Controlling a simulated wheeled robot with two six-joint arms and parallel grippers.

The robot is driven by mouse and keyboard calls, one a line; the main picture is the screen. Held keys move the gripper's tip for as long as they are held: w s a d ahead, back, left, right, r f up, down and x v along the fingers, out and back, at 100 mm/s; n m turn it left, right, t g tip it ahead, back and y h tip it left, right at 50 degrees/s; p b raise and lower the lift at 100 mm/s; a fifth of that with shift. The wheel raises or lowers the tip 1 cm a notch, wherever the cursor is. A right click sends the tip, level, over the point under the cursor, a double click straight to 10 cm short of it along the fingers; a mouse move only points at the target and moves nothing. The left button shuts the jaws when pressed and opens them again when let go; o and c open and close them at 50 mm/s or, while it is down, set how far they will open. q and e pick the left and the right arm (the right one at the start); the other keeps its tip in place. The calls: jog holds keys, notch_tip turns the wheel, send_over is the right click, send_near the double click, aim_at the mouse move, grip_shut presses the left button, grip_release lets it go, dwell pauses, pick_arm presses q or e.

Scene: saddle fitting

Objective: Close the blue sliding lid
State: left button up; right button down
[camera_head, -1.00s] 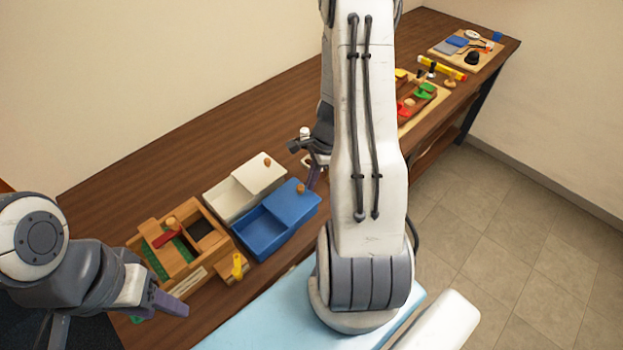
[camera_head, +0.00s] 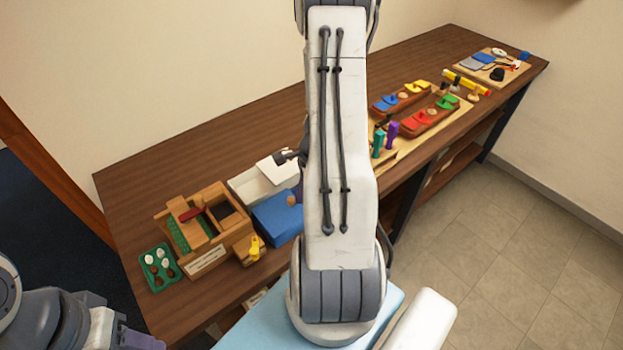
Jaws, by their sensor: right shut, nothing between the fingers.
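The blue box (camera_head: 283,229) stands on the wooden table. Its blue sliding lid (camera_head: 271,209) with a wooden knob (camera_head: 292,200) covers the part of the box that I can see; no open compartment shows there. My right arm hides the box's right end. My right gripper (camera_head: 299,187) is shut and empty, close to the knob at the lid's back right. It is mostly behind my arm, so I cannot tell whether it touches the lid. My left gripper (camera_head: 142,341) is low at the bottom left, away from the box, its opening unclear.
A white box (camera_head: 243,189) with a partly open lid is just behind the blue box. A wooden box with a yellow latch (camera_head: 255,249) and a green egg tray (camera_head: 159,283) stand to the left. Coloured block boards (camera_head: 428,119) are farther right. The table's back left is clear.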

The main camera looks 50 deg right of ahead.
jog(key=shift+a, duration=0.1)
dwell(0.3)
jog(key=shift+s+d, duration=0.2)
jog(key=shift+d, duration=0.1)
jog(key=s+d+r, duration=0.1)
jog(key=d+r, duration=0.1)
jog(key=r, duration=0.3)
jog(key=s+d+r+p, duration=0.1)
jog(key=s+d+r, duration=0.1)
jog(key=r, duration=0.3)
jog(key=shift+s+d, duration=0.25)
jog(key=shift+d, duration=0.05)
